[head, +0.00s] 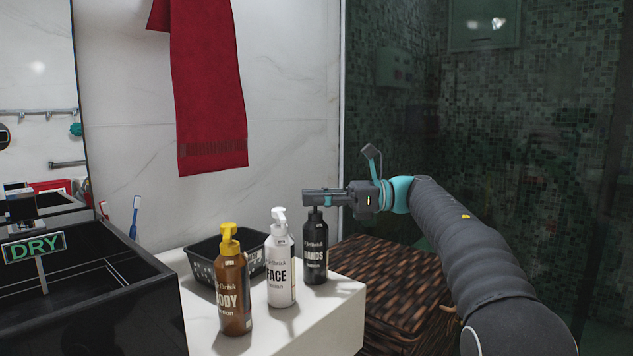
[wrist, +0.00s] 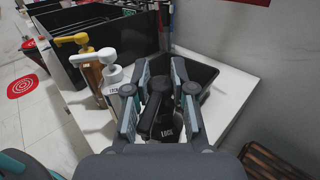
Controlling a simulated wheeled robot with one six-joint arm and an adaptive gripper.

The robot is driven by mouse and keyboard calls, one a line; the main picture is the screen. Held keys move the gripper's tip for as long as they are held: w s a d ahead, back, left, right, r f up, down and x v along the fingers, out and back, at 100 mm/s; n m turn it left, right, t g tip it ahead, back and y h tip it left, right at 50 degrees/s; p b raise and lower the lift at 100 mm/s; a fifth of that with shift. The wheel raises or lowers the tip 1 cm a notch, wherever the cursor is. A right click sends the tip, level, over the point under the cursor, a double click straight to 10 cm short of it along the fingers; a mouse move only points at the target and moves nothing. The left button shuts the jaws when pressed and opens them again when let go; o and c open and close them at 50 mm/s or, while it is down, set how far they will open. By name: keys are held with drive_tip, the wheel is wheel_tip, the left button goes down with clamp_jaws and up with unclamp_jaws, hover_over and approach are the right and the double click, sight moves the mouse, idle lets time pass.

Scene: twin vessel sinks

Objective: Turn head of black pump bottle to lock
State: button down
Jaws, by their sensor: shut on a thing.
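The black pump bottle (head: 315,252), labelled HANDS, stands upright on the white counter near its right end. My gripper (head: 317,198) reaches in from the right at the height of its pump head and hides most of that head in the head view. In the wrist view, the two fingers of my gripper (wrist: 159,92) stand either side of the black pump head, shut on it. The black bottle's shoulder (wrist: 167,132) shows the word LOCK there. The nozzle lies between the fingers, pointing away from the wrist; its exact angle to the marks is hard to tell.
A white FACE bottle (head: 281,268) stands close left of the black one, and a brown BODY bottle (head: 233,290) with yellow pump further left. A black basket (head: 205,255) sits behind them. A black sink (head: 80,310) is at left, a wicker basket (head: 395,285) at right.

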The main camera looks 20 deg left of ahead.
drive_tip(key=shift+n+g+h+p, duration=0.95)
drive_tip(key=shift+n+g, duration=0.25)
drive_tip(key=shift+g, duration=0.5)
drive_tip(key=shift+n+g+h+p, duration=0.6)
drive_tip(key=shift+n+g+h, duration=0.2)
drive_tip(key=shift+g, duration=0.1)
drive_tip(key=c, duration=0.9)
unclamp_jaws()
drive_tip(key=shift+c, duration=0.2)
drive_tip(key=shift+r, duration=0.1)
